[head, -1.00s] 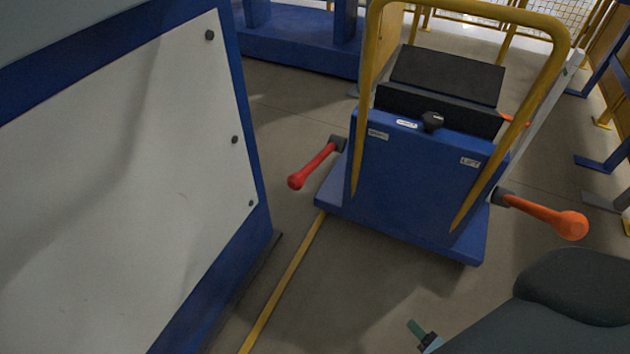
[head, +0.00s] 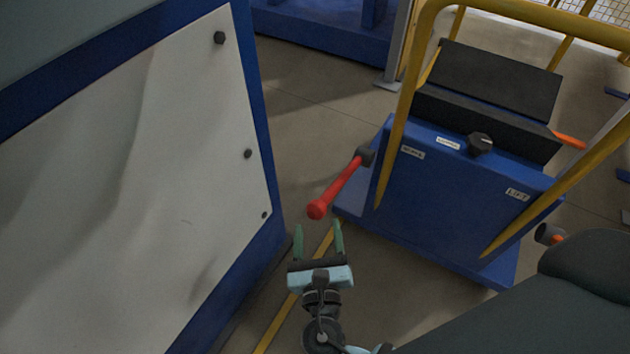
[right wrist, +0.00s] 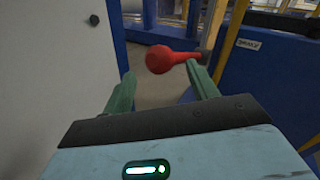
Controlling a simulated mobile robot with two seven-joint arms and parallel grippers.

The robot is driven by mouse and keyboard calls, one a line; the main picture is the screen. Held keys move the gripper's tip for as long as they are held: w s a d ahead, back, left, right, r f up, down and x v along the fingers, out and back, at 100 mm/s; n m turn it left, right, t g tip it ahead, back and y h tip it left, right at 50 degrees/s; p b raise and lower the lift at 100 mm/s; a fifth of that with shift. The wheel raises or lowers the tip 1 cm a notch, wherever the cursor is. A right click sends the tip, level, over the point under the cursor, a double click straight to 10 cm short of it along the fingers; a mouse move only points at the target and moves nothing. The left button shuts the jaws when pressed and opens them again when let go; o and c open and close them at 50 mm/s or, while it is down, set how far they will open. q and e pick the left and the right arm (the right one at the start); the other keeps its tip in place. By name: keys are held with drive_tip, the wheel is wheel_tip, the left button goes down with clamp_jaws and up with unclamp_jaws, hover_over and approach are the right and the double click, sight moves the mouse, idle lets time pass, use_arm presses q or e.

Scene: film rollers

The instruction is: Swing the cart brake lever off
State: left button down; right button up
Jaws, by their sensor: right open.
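The cart (head: 455,215) is a blue box with a yellow tubular handle, at the right of the head view. The brake lever (head: 338,189) is red with a round knob and sticks out from the cart's left side, toward the lower left. In the right wrist view the knob lies beyond and between the fingertips, apparently not gripped. My left gripper is out of view.
A white panel in a blue frame (head: 256,130) stands close on the left. A yellow floor line (head: 277,322) runs between panel and cart. Open floor (head: 310,115) lies behind the red lever.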

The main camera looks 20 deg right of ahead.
sight(316, 203)
drive_tip(key=shift+r, duration=0.15)
drive_tip(key=shift+w, duration=0.3)
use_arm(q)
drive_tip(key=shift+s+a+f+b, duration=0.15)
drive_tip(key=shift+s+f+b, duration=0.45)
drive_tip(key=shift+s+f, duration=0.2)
use_arm(e)
drive_tip(key=shift+x, duration=3.5)
